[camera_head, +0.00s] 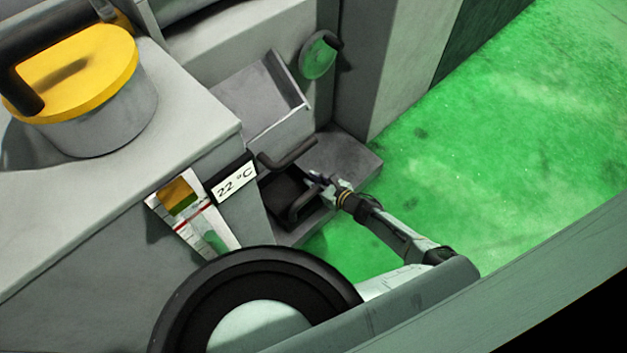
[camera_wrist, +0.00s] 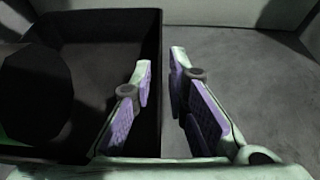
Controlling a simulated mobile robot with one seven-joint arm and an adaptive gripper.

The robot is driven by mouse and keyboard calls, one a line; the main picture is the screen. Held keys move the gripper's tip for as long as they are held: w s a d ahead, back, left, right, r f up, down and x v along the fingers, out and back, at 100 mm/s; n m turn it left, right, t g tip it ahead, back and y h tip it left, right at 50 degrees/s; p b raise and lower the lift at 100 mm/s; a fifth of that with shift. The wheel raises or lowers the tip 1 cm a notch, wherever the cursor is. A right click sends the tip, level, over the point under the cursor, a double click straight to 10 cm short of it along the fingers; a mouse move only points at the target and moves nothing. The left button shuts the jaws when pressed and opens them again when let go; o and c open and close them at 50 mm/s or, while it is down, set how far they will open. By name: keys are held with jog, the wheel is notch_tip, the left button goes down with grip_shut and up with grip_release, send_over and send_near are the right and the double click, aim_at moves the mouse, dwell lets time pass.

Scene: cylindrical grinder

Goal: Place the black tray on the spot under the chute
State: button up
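The black tray (camera_head: 283,190) is an open box with dark handles at its two ends. It rests on a low grey ledge (camera_head: 345,155) at the machine's foot, below and in front of the grey sloping chute (camera_head: 258,98). My gripper (camera_head: 322,180) is at the tray's right side. In the wrist view the tray (camera_wrist: 100,60) fills the left. My gripper (camera_wrist: 159,65) is open there, with one finger over the tray's inside and one outside its wall. A strip of grey shows between the wall and the outer finger. The tray's left part is hidden by the machine.
A round green part (camera_head: 320,55) is beside the chute. The green floor (camera_head: 500,110) at right is clear.

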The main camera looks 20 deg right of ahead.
jog(key=shift+o, duration=0.8)
jog(key=shift+s+d+r+p, duration=0.1)
jog(key=shift+r+p, duration=0.15)
jog(key=shift+p, duration=0.05)
jog(key=p+v, duration=0.1)
jog(key=v, duration=1)
jog(key=shift+s, duration=0.35)
jog(key=shift+d, duration=0.1)
